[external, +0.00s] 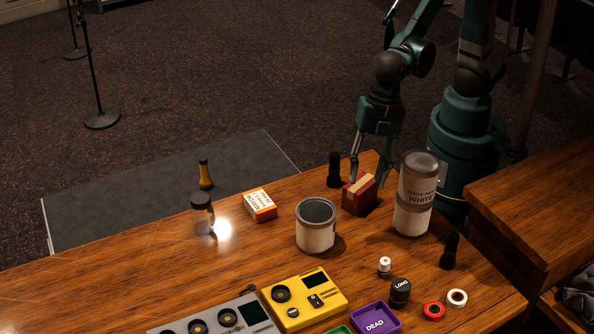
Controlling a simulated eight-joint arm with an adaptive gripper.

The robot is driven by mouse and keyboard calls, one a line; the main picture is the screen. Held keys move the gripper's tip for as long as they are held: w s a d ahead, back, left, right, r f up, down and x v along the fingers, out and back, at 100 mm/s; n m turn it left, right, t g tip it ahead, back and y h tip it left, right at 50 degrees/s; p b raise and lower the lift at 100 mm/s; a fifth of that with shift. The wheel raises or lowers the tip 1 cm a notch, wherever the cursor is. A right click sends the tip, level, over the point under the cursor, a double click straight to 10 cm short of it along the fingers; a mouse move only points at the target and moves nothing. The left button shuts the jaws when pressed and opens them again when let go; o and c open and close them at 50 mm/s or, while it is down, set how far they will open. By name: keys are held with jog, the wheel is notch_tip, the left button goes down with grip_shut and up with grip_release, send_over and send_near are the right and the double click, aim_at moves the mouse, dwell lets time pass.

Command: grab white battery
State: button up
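A small white cylinder with a dark band (384,267) stands upright on the wooden desk, right of centre; it looks like the white battery, but it is too small to read. My gripper (368,182) points down at the far side of the desk, behind and left of the tall can, well apart from the white cylinder.
A tall can marked WHITE (414,195) and a wide white tin (316,228) stand near the white cylinder. A black cylinder (400,291), red ring (434,310) and white ring (457,298) lie close by. A purple DEAD tray (357,315) and yellow device (290,305) are in front.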

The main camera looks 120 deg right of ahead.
jog(key=w+a+f+n+g+p, duration=0.1)
jog(key=w+a+f+n, duration=0.2)
jog(key=a, duration=0.4)
jog(key=n+g+p, duration=0.1)
jog(key=n+p, duration=0.1)
jog(key=n, duration=0.1)
send_over(386, 260)
jog(key=shift+h, duration=0.3)
jog(key=f, duration=0.8)
jog(key=shift+d, duration=0.4)
jog(key=shift+s+a+f+n, duration=0.1)
jog(key=shift+a+f+n, duration=0.3)
jog(key=shift+f+b, duration=0.3)
jog(key=shift+f, duration=1)
jog(key=shift+f, duration=0.1)
jog(key=shift+w+f+b, duration=0.2)
jog(key=shift+f+b, duration=0.15)
jog(key=shift+f, duration=2.15)
